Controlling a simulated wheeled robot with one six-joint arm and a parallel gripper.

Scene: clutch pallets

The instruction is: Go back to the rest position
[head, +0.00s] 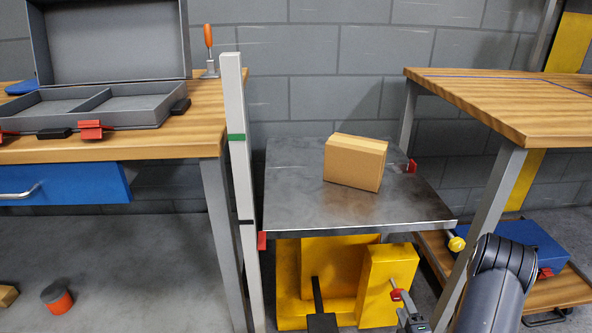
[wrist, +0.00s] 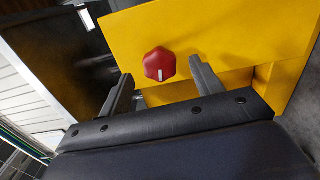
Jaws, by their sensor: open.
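My gripper (wrist: 161,70) is open and empty in the wrist view, with its two dark fingers spread. A red faceted knob (wrist: 159,64) with a white mark shows between and beyond the fingertips, on the yellow housing (wrist: 225,38). I cannot tell whether the fingers touch it. In the head view the knob (head: 397,294) is on the yellow housing (head: 377,285) under a steel platform. My gripper (head: 408,312) is just below the knob, partly cut off by the bottom edge. My dark arm comes in at the lower right.
A cardboard box (head: 355,163) sits on the steel platform (head: 300,205). A wooden bench (head: 515,100) stands at right, close to my arm. Another bench at left holds an open grey case (head: 110,108).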

